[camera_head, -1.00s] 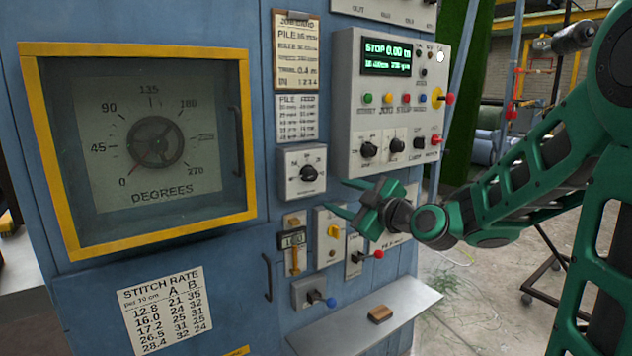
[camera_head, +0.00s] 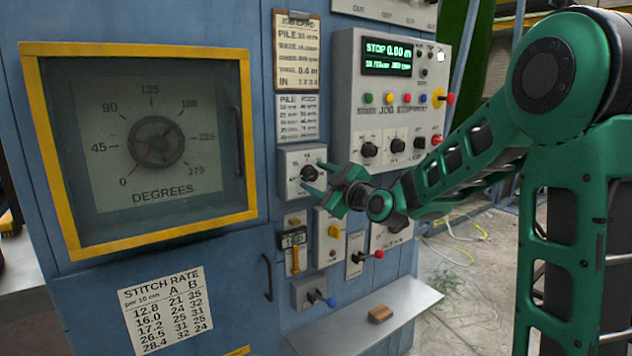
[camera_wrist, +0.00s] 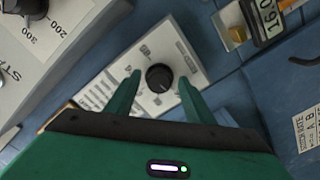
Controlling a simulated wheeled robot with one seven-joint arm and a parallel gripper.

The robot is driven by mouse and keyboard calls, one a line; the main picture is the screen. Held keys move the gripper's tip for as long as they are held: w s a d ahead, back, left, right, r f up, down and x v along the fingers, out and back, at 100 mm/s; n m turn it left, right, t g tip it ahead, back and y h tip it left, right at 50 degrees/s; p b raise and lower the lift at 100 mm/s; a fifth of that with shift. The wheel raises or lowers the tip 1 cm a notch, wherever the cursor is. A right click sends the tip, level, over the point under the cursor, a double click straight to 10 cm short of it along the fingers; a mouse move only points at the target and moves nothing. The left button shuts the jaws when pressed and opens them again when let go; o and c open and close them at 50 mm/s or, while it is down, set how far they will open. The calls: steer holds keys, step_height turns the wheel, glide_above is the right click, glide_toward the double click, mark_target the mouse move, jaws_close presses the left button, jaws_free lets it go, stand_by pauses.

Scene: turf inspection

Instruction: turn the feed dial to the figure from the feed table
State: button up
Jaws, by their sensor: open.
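The feed dial is a black knob (camera_head: 309,173) on a small white box (camera_head: 293,188) with printed marks, fixed to the blue cabinet front. In the wrist view the knob (camera_wrist: 159,78) lies between the two green fingertips, with its figures too small to read. My gripper (camera_head: 318,180) is open, its fingers on either side of the knob; I cannot tell whether they touch it. A small feed table card (camera_head: 297,117), headed PILE, hangs above the box; its figures are blurred. A job card (camera_head: 297,50) hangs above that.
A white control panel (camera_head: 343,105) with buttons, knobs and a STOP 0.00 m display sits to the upper right. Several small switches and a counter (camera_head: 293,240) lie below the dial. A grey shelf (camera_head: 412,300) juts out lower down. A yellow-framed gauge window (camera_head: 250,120) is at left.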

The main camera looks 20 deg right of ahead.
steer(key=shift+w, duration=0.1)
steer(key=c, duration=1)
steer(key=shift+c, duration=0.2)
